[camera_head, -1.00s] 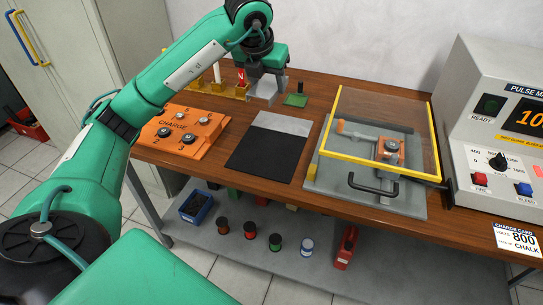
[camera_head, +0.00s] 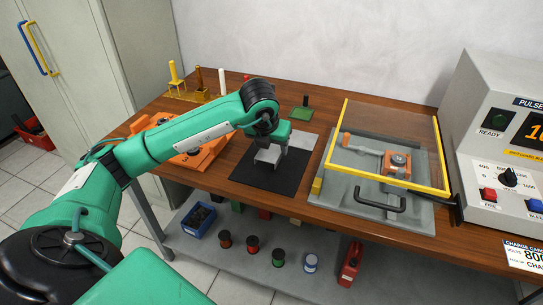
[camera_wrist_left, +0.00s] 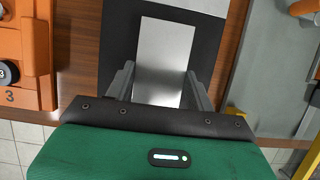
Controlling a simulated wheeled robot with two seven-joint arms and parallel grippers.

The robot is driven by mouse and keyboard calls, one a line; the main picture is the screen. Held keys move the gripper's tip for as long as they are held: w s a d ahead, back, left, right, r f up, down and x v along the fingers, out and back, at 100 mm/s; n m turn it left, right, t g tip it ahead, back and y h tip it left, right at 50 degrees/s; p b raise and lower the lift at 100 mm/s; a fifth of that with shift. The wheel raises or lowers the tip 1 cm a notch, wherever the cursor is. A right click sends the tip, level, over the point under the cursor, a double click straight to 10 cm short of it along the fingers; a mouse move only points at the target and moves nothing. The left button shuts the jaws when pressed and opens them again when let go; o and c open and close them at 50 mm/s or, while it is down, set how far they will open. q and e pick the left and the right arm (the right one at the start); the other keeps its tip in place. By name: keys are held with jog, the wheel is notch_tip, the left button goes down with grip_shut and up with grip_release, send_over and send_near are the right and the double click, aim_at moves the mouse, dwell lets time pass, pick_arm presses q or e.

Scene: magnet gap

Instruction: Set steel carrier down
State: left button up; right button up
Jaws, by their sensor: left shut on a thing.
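My left gripper (camera_head: 275,150) is over the black mat (camera_head: 255,182) on the wooden bench, pointing down. It is shut on the steel carrier (camera_head: 267,157), a plain grey metal block. In the left wrist view the steel carrier (camera_wrist_left: 166,52) shows as a smooth light-grey plate between the two fingers, with the dark mat (camera_wrist_left: 118,45) around it. Whether its underside touches the mat cannot be told. The mat's light-grey back part (camera_head: 302,140) is partly hidden by the gripper. My right gripper is out of view.
The orange charge block (camera_head: 196,160) is left of the mat, partly behind my arm. The grey fixture with a yellow-framed clear guard (camera_head: 392,105) stands close on the right. The pulse machine (camera_head: 508,150) is far right.

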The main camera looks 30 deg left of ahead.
aim_at(270, 151)
pick_arm(q)
notch_tip(270, 151, down, 4)
jog(key=shift+r, duration=0.1)
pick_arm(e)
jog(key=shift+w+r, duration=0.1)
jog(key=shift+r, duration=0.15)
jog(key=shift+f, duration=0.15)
pick_arm(q)
jog(key=o, duration=1.1)
jog(key=shift+c, duration=0.2)
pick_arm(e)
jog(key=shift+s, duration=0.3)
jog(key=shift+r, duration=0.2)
